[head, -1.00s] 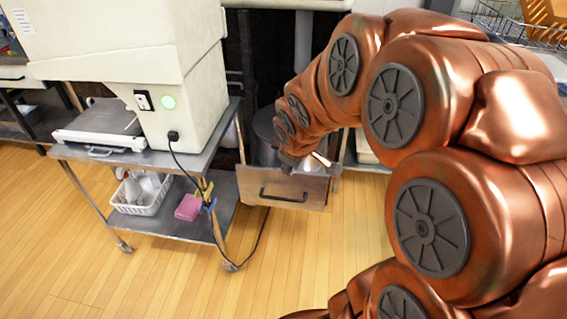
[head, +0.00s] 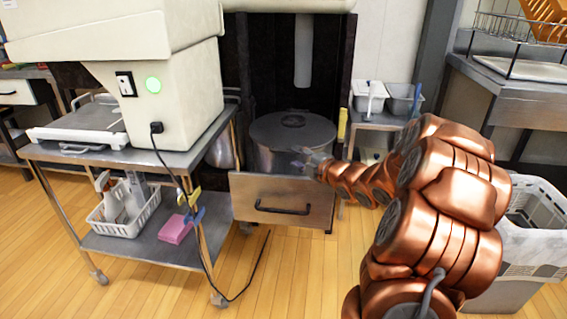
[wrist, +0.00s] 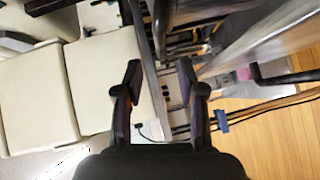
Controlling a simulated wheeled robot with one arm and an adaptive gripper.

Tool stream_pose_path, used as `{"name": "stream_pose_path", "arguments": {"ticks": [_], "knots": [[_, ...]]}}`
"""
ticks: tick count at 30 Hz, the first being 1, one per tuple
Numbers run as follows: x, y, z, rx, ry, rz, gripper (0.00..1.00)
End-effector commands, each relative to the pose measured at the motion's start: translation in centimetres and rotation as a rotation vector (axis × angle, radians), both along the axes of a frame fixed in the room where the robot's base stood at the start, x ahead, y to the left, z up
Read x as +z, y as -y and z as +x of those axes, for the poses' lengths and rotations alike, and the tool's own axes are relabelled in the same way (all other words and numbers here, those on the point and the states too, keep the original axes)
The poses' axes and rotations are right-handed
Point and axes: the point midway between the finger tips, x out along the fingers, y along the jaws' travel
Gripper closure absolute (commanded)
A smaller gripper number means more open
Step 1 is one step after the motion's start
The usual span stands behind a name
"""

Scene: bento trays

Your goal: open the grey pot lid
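The grey pot (head: 275,160) stands behind the drawer front, in the dark recess in the head view. Its grey lid (head: 275,130) lies flat on top and looks closed, with a small handle (head: 293,119) in the middle. My gripper (head: 303,157) is in front of the pot's right side, below the lid's rim and just above the drawer front. I cannot tell from the head view whether it touches the pot. In the wrist view, my gripper (wrist: 158,88) has its two fingers apart with nothing held between them. I cannot make out the lid there.
The drawer front (head: 245,200) with its dark handle (head: 283,208) stands pulled out below the pot. A metal cart (head: 130,155) with a white machine is at left. A side table with grey bins (head: 403,98) and a light crate (head: 540,235) are at right. Open floor lies in front.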

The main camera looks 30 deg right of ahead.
Motion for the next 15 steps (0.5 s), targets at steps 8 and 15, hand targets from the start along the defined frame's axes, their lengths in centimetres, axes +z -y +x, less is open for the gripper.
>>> {"name": "stream_pose_path", "arguments": {"ticks": [8,15], "knots": [[-0.4,-0.1,1.6,0.011,0.014,-0.008,0.61],[-1.0,-0.4,4.5,0.010,0.013,-0.005,0.61]]}}
